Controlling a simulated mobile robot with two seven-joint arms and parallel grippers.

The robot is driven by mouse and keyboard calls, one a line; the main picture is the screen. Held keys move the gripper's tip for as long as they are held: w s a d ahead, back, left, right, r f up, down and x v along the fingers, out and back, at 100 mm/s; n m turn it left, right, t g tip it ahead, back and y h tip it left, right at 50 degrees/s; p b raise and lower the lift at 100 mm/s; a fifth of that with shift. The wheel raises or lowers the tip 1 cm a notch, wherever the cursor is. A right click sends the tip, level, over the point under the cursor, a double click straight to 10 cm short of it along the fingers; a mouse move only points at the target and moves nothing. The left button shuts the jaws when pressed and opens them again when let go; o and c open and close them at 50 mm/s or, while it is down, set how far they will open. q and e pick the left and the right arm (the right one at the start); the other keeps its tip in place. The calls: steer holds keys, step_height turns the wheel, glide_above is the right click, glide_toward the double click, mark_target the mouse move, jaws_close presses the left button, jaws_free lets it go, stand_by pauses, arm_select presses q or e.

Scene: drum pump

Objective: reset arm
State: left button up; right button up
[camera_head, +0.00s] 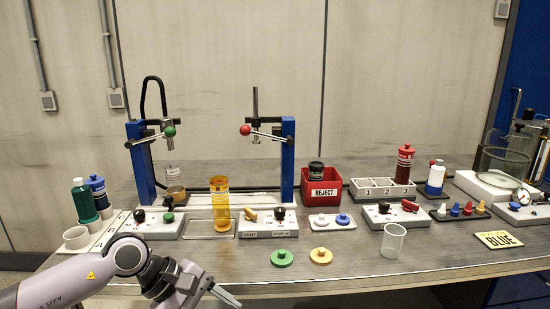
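My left arm comes in from the lower left. Its gripper (228,297) is low at the table's front edge, pointing down to the right, and touches none of the things on the table. Only a narrow part of its fingers shows, so I cannot tell whether they are apart. I see nothing held in it. My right gripper is not in view.
A table (330,275) holds a blue-posted stand (288,160), an amber cylinder (220,205), a red REJECT bin (322,195) and a clear cup (393,240). Green (282,257) and yellow (321,256) lids lie near the front.

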arm_select(q)
steer(key=s+d+r+n+t+h+p, duration=0.1)
steer(key=s+d+r+n+t+h, duration=0.1)
steer(key=d+n+h, duration=0.5)
steer(key=s+d+r+n+t+h, duration=0.2)
steer(key=s+r+n+h, duration=0.15)
steer(key=n, duration=0.75)
steer(key=a+f+n+t+y+p, duration=0.1)
steer(key=a+f+n+t+y, duration=0.5)
steer(key=n, duration=0.9)
steer(key=a+f+n+t+y, duration=0.5)
steer(key=f+n+y, duration=0.1)
steer(key=n, duration=0.8)
steer(key=s+a+f+n+g+y, duration=0.4)
steer(key=s+a+f+n, duration=0.4)
steer(key=s+f+n, duration=0.4)
steer(key=shift+a+f+n+g+y+p, duration=0.15)
steer(key=shift+f+n+g+y+p, duration=0.3)
steer(key=shift+f+g, duration=0.3)
